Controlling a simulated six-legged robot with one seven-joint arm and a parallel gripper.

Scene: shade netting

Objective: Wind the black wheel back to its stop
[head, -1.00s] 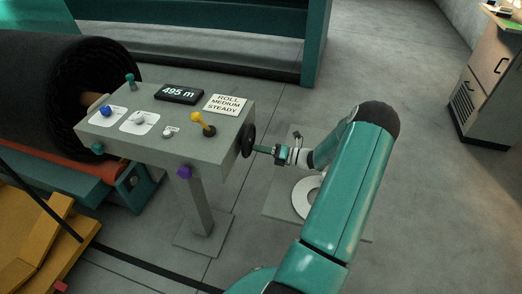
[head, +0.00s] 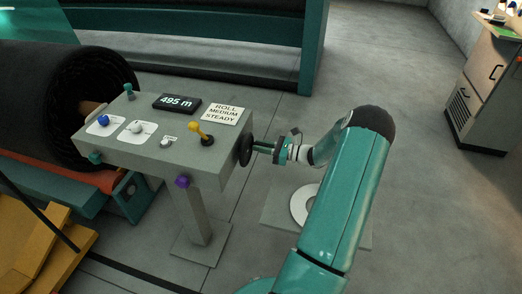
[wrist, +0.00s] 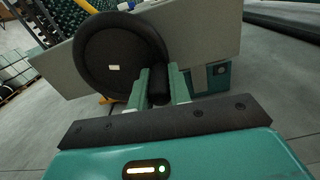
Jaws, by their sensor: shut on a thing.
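The black wheel (head: 246,150) is on the right end of the grey control box (head: 150,150). In the wrist view the wheel (wrist: 115,50) is a dark disc with a small pale mark on its face. A dark crank knob (wrist: 159,88) stands out from its lower right part. My gripper (head: 258,147) reaches the wheel from the right. In the wrist view my gripper's two green fingers (wrist: 160,88) are on either side of the knob, shut on it. The knob's far end and the stop cannot be made out.
The box top carries a yellow lever (head: 200,131), a display (head: 177,103) reading 495 m and a card (head: 225,112) reading ROLL MEDIUM STEADY. A purple knob (head: 183,181) is on the front. A large black roll (head: 50,105) lies at left.

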